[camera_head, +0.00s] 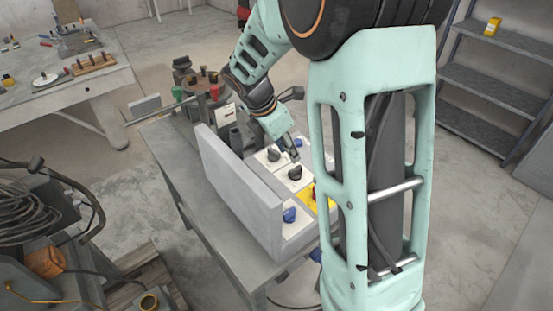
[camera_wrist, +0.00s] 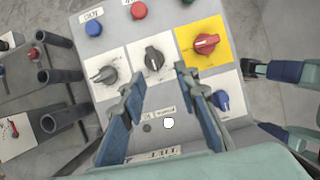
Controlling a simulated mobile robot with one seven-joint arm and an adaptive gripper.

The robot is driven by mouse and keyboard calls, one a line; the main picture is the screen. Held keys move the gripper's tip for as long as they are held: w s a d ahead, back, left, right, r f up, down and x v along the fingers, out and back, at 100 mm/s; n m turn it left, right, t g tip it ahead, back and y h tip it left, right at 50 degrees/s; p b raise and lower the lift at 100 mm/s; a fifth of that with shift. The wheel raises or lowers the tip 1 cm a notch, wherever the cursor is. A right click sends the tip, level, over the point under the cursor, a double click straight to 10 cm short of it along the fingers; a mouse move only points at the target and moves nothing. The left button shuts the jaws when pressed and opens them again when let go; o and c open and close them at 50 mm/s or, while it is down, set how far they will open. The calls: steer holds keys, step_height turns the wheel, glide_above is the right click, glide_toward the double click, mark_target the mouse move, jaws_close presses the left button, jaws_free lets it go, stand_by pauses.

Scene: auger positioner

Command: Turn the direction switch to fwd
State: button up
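The control panel (camera_wrist: 188,18) fills the middle of the wrist view and bears several rotary switches. A black knob (camera_wrist: 153,60) on a white plate lies just beyond and between my fingertips. A dark grey knob (camera_wrist: 105,75) on a white plate is left of it. A red knob (camera_wrist: 206,43) on a yellow plate and a blue knob (camera_wrist: 221,99) are to the right. I cannot read which is the direction switch, nor its fwd mark. My gripper (camera_wrist: 158,80) is open and empty, its fingers apart over the panel. In the head view my gripper (camera_head: 289,152) is above the panel's knobs.
A blue button (camera_wrist: 94,28) and a red button (camera_wrist: 138,10) sit at the panel's far side. A grey upright wall (camera_head: 238,190) runs beside the panel. Dark tubes (camera_wrist: 62,119) stand left in the wrist view. Open floor (camera_head: 480,220) lies at the right.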

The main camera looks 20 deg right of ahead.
mark_target(295, 169)
steer(key=shift+n, duration=0.3)
steer(key=x, duration=0.3)
steer(key=w+x, duration=0.1)
steer(key=x, duration=0.7)
steer(key=shift+w+a+f, duration=0.1)
steer(key=shift+w+a, duration=0.15)
steer(key=shift+a, duration=0.15)
steer(key=shift+c, duration=0.6)
jaws_close()
